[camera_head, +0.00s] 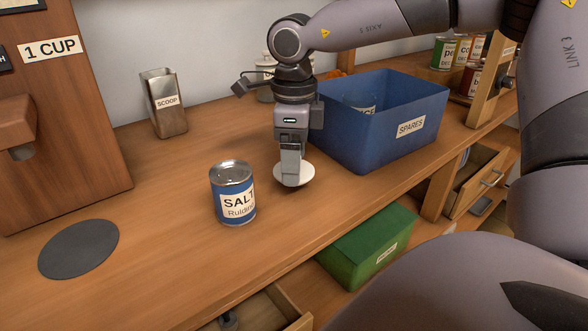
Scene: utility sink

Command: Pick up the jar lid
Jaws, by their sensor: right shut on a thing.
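The jar lid (304,175) is a pale, round disc on the wooden counter, right of the salt can. My right gripper (291,178) points down over it, shut on it, and its fingers cover the middle of the lid. I cannot tell whether the lid touches the counter or is slightly raised. My left gripper does not show in the head view.
A blue and silver SALT can (233,193) stands close left of my right gripper. A blue SPARES bin (380,135) is close on the right. A metal SCOOP holder (164,103) stands behind, and a dark round mat (79,249) lies at front left. Open drawers sit below the counter.

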